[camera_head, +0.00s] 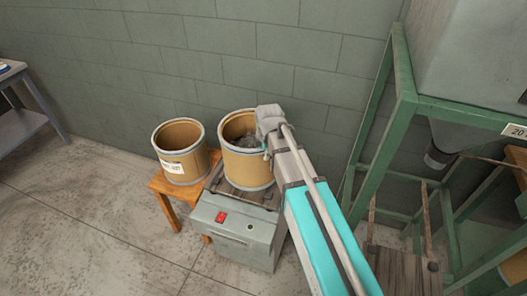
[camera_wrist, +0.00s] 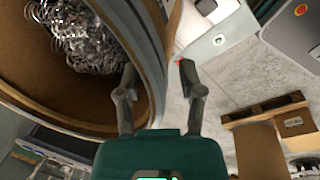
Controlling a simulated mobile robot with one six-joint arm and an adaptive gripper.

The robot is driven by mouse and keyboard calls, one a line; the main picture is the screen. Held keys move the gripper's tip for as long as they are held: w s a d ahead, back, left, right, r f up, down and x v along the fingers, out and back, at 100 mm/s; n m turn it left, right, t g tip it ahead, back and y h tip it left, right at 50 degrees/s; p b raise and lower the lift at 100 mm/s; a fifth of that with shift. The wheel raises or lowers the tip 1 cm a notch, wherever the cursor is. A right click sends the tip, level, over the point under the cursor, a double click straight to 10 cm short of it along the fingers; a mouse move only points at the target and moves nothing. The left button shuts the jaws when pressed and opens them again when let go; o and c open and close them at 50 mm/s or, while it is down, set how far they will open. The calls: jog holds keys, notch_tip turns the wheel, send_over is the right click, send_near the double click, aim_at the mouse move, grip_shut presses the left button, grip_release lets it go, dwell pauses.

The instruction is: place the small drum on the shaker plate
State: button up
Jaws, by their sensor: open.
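A tan drum (camera_head: 247,170) with a grey rim stands upright on the dark slatted shaker plate (camera_head: 214,182), on top of a grey machine. Shiny metal coils (camera_wrist: 85,35) lie inside this drum. A similar drum (camera_head: 183,160) with a white label stands on an orange wooden stool to the left; its inside looks empty. Which one the task calls small is unclear. My gripper (camera_wrist: 157,68) is open at the right side of the drum on the plate. In the wrist view one finger is over the drum's inside and the other outside its wall; contact cannot be told.
The grey machine (camera_head: 238,232) has a red switch on its front. The orange stool (camera_head: 168,205) stands close beside it. A green metal frame (camera_head: 400,110) stands to the right. A block wall is close behind. The concrete floor at front left is clear.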

notch_tip(320, 180, up, 10)
jog(key=s+p, duration=0.1)
jog(key=p, duration=0.8)
jog(key=shift+s+d+f, duration=0.15)
jog(key=shift+s+d, duration=0.15)
jog(key=shift+d, duration=0.05)
dwell(0.4)
jog(key=s+d+m+g, duration=0.1)
jog(key=s+d+m, duration=1.2)
jog(key=m, duration=1)
jog(key=d, duration=0.2)
jog(key=shift+s+d+f+g+h, duration=0.15)
jog(key=shift+s+d+g+h, duration=0.15)
jog(key=shift+d+g+h, duration=0.1)
